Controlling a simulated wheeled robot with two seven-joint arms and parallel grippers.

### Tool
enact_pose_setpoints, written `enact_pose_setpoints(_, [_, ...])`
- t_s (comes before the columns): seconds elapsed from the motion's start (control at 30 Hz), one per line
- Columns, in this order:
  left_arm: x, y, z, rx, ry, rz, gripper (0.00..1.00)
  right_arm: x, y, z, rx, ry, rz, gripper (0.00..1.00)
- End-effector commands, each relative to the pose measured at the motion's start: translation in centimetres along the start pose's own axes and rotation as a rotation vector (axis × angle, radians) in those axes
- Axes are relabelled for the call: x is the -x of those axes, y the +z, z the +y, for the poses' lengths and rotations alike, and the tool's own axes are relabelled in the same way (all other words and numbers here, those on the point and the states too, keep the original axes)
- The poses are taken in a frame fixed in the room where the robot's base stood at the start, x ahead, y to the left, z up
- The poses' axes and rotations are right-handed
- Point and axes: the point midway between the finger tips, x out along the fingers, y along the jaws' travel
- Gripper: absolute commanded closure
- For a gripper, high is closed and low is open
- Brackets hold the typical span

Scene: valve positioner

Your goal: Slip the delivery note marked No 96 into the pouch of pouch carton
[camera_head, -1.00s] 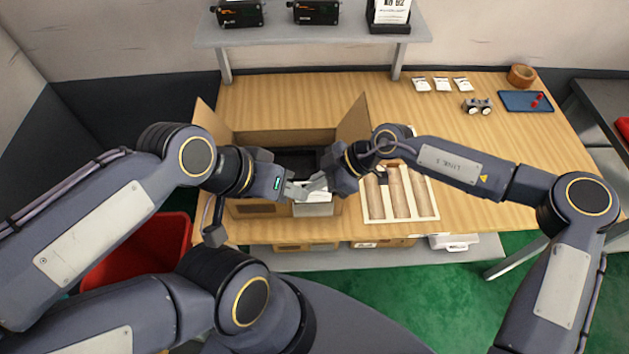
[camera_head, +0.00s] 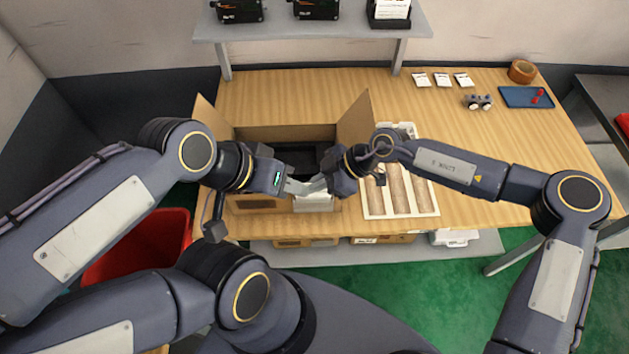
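The open pouch carton (camera_head: 262,204) stands on the table with its side flaps up. A pale, paper-like patch (camera_head: 314,204) shows at its front face. I cannot tell whether it is the delivery note, the pouch or both, and no number is readable. My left gripper (camera_head: 298,187) reaches in from the left with its pale fingers just above the patch. My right gripper (camera_head: 320,184) comes from the right, its tip close to the left one. The gaps between the fingers are too small to tell. The grippers hide the patch's upper edge.
A white tray with brown rolls (camera_head: 400,196) lies right of the carton. A shelf (camera_head: 330,33) at the back holds black boxes and a stand with printed sheets (camera_head: 390,10). Small packets, a tape roll (camera_head: 522,71) and a blue tray (camera_head: 522,97) lie at the back right.

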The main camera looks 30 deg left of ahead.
Motion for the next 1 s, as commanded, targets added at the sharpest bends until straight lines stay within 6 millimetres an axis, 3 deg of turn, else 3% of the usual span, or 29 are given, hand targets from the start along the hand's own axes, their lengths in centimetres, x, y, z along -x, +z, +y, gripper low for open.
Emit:
enact_pose_setpoints(0.8, [0.0, 0.0, 0.0, 0.000, 0.000, 0.000, 0.61, -1.4, 1.5, 0.0, -0.001, 0.001, 0.000, 1.00])
enact_pose_setpoints(1.0, [0.0, 0.0, 0.0, 0.000, 0.000, 0.000, 0.61, -1.4, 1.5, 0.1, 0.000, 0.002, 0.000, 0.73])
